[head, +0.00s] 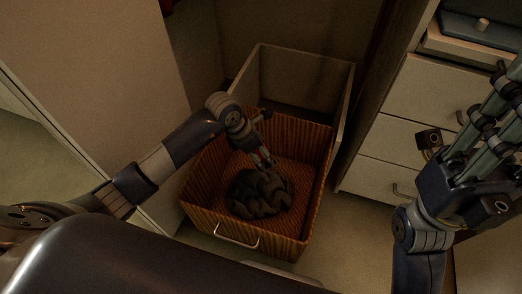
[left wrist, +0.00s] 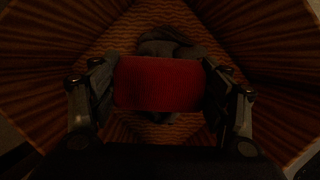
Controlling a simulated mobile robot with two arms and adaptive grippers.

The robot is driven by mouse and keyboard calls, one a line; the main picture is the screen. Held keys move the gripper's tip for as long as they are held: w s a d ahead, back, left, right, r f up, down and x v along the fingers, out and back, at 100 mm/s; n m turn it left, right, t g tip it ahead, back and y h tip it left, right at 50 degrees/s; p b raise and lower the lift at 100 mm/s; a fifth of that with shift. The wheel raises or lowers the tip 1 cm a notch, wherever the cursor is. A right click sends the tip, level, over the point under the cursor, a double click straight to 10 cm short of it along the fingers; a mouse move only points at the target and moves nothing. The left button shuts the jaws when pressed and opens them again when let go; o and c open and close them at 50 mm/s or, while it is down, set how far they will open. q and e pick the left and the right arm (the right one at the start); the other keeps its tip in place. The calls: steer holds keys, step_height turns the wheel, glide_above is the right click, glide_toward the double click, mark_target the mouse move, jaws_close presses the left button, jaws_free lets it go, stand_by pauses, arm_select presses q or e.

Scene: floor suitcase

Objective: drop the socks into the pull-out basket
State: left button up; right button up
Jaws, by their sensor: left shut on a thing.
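The pull-out basket (head: 197,202) is a brown ribbed box with a metal handle, standing open on the floor in the head view. My left gripper (head: 263,163) reaches down inside it. In the left wrist view this gripper (left wrist: 160,88) is shut on a red, roughly rectangular bundle, seemingly the socks (left wrist: 158,84). Only a speck of red shows in the head view. A dark grey crumpled heap (head: 260,194) lies on the basket floor just below; it is partly hidden behind the red bundle in the wrist view. My right gripper (head: 502,88) is raised at the right, fingers apart and empty.
A pale frame (head: 343,100) rises behind the basket. A white drawer unit (head: 390,140) stands to its right. A beige panel (head: 95,75) stands at the left. Some floor is free between basket and drawers.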

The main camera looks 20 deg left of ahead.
arm_select(q)
steer(key=o, duration=1.1)
steer(key=shift+r, duration=0.1)
